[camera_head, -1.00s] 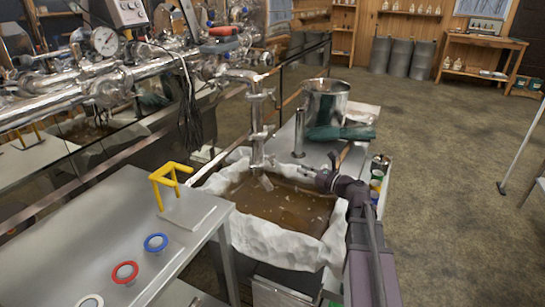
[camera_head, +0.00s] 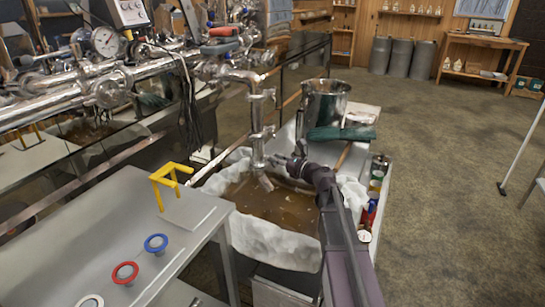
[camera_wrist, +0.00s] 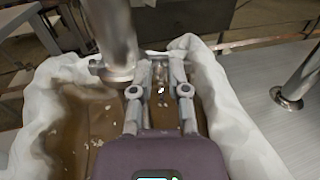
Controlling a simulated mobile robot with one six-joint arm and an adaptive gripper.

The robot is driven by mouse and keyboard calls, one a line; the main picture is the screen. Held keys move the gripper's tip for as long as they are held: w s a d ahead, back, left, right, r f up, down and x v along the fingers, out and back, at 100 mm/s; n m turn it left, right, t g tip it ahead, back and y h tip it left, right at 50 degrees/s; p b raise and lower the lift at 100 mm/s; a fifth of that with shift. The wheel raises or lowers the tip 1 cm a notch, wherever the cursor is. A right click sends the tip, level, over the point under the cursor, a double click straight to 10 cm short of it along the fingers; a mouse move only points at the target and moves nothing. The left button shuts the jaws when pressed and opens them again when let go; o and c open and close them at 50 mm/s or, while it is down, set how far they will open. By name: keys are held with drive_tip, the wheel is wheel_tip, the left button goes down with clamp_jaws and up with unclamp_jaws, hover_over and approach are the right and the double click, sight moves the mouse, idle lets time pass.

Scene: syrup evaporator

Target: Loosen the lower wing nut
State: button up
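A vertical steel pipe (camera_head: 256,115) hangs over a lined tub of brown liquid (camera_head: 262,200), with an upper clamp (camera_head: 262,96) and a lower clamp (camera_head: 262,134) around it. The lower wing nut is too small to make out surely. My gripper (camera_head: 276,161) is beside the pipe's lower end, on its right and below the lower clamp in the picture. In the wrist view the pipe (camera_wrist: 112,35) stands just left of my gripper (camera_wrist: 160,62). Its two fingers are apart, with a visible gap. Small pale bits show between them; I cannot tell whether any is the nut.
A white cloth (camera_head: 265,245) lines the tub. A steel pot (camera_head: 325,105) and dark green gloves (camera_head: 340,133) are on the metal bench behind. Cans (camera_head: 377,178) stand at the right edge. A table with colored rings (camera_head: 125,272) and a yellow stand (camera_head: 166,180) is at front left.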

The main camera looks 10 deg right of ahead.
drive_tip(key=shift+x, duration=1.15)
clamp_jaws()
drive_tip(key=shift+s+a+n, duration=0.1)
drive_tip(key=shift+n, duration=0.7)
